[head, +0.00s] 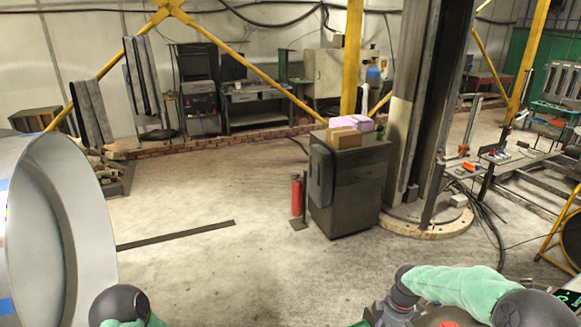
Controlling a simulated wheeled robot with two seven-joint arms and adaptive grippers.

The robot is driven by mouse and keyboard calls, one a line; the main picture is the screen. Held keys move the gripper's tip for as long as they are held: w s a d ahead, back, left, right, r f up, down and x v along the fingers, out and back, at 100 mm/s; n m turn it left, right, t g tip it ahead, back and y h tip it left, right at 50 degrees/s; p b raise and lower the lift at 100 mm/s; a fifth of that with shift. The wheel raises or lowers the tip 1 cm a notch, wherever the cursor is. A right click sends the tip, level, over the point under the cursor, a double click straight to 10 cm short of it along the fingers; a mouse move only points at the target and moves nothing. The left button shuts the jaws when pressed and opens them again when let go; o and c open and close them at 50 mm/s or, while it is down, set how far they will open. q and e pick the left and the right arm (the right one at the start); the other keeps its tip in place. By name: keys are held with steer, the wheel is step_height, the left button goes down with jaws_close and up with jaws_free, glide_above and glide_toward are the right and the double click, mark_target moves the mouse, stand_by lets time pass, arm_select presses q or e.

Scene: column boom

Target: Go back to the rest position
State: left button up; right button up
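Part of my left arm, a dark round joint with a green sleeve, shows at the bottom left of the head view. Its gripper is outside the picture. My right arm shows at the bottom right, bent, with a green sleeved link between dark joints. I see no fingers of its gripper either. I see nothing held by either arm in the visible parts.
A large grey metal cylinder (75,230) stands close at the left. A dark cabinet (347,190) bears a cardboard box (343,138) and a pink box (352,122). A red extinguisher (297,197) stands beside it. A column (405,110) rises behind. The middle floor is clear.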

steer(key=s+a+f+m+y+b, duration=0.1)
steer(key=s+a+f, duration=0.15)
steer(key=f, duration=0.35)
steer(key=s+a+f+m+b, duration=0.1)
steer(key=a+f+b, duration=0.15)
steer(key=f, duration=0.25)
steer(key=s+a+f+m+y+b, duration=0.1)
steer(key=s+a+f+m+b, duration=0.2)
steer(key=s+f, duration=0.7)
steer(key=s+a+f+m+b, duration=0.4)
steer(key=s+a+f+m, duration=0.4)
steer(key=s+a+f, duration=0.1)
steer(key=shift+s+a+f+y, duration=0.4)
steer(key=shift+s+a, duration=0.05)
steer(key=shift+s, duration=0.2)
steer(key=shift+c, duration=0.5)
steer(key=shift+w, duration=0.15)
